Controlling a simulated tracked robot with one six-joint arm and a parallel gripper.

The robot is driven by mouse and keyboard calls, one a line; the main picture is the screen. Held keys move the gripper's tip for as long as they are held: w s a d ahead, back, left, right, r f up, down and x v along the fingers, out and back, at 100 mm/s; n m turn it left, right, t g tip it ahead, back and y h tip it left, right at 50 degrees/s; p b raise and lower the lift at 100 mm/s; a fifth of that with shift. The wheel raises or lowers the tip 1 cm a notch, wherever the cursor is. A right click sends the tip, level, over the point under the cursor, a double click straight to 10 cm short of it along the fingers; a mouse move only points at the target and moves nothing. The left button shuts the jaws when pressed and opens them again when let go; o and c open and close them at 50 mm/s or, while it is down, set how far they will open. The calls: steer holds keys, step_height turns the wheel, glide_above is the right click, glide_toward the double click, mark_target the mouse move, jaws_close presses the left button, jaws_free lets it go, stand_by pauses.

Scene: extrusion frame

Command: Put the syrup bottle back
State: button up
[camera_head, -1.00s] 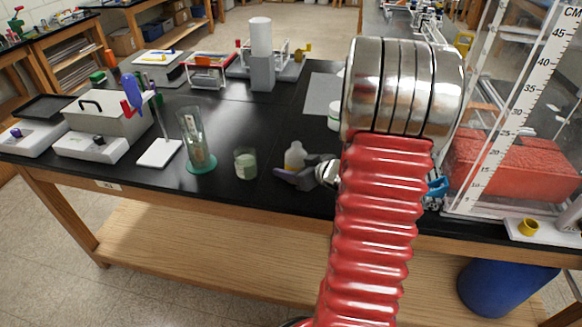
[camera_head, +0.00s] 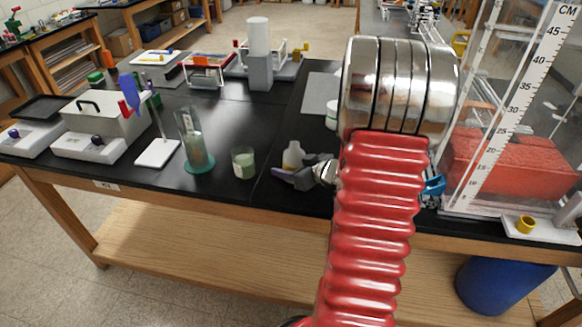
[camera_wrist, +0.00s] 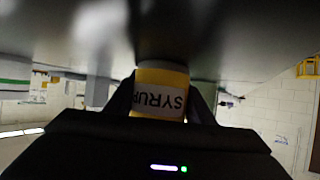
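The syrup bottle (camera_head: 292,156) stands upright on the black bench top in the head view, small and pale with yellowish contents. In the wrist view the bottle (camera_wrist: 160,92) shows a yellow body and a white label reading "SYRUP". My gripper (camera_head: 287,165) is low over the bench from the right, with its fingers around the bottle. In the wrist view my gripper (camera_wrist: 161,90) has one dark finger against each side of the bottle, with no clear gap. The lower part of the bottle is partly hidden by a finger in the head view.
A glass of pale green liquid (camera_head: 243,162) stands just left of the bottle. A tall glass cylinder (camera_head: 193,145) on a green base is farther left, beside a white-based stand (camera_head: 157,153). A grey mat (camera_head: 321,92) lies behind. A clear scaled tank (camera_head: 500,150) stands at right.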

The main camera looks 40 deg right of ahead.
steer(key=shift+o, duration=0.6)
steer(key=shift+s+a+f, duration=0.25)
steer(key=shift+s+f, duration=0.1)
steer(key=shift+f, duration=0.35)
steer(key=shift+o, duration=0.3)
steer(key=shift+s+d+r, duration=0.2)
steer(key=shift+s+r, duration=0.05)
steer(key=shift+s, duration=0.1)
steer(key=v, duration=0.8)
steer(key=r+v, duration=0.1)
steer(key=v, duration=0.4)
steer(key=shift+w+r, duration=0.1)
steer(key=shift+w, duration=0.25)
